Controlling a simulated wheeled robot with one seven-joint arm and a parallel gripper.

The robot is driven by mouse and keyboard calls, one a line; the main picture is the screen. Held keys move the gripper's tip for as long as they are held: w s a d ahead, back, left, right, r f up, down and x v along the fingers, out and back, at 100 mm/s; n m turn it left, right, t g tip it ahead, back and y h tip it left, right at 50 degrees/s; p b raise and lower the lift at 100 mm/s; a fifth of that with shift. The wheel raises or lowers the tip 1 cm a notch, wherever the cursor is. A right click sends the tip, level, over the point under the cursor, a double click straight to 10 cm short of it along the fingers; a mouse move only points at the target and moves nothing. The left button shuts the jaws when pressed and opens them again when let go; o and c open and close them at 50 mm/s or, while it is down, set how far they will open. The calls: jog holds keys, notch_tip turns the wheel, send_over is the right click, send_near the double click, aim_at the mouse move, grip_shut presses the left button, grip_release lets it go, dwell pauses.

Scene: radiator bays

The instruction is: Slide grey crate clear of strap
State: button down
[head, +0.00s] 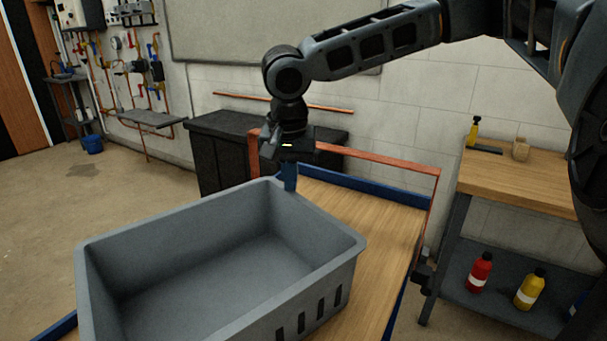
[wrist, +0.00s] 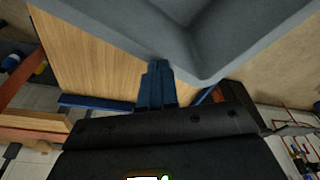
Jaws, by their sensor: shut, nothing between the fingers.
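The grey crate (head: 300,222) is open and empty, and sits on a wooden platform (head: 391,240) with blue edges. It covers the platform's near left part. My gripper (head: 289,184) points down at the crate's far corner, its blue fingers shut with nothing between them. In the wrist view the fingertips (wrist: 158,68) are right beside the outside of the crate's corner (wrist: 204,72); I cannot tell whether they touch. I cannot make out a strap for certain in either view.
An orange rail frame (head: 400,167) stands at the platform's far end, behind my gripper. A dark bin (head: 222,150) is beyond it. A workbench (head: 535,180) with bottles below stands at the right. Bare wood is free right of the crate, and open floor lies left.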

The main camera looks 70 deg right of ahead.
jog(key=s+a+f, duration=0.1)
jog(key=s+a, duration=0.1)
jog(key=a, duration=0.4)
jog(key=shift+p, duration=0.3)
jog(key=shift+f, duration=0.1)
jog(key=shift+w+r+p, duration=0.15)
jog(key=shift+r+p, duration=0.7)
jog(key=shift+p, duration=0.05)
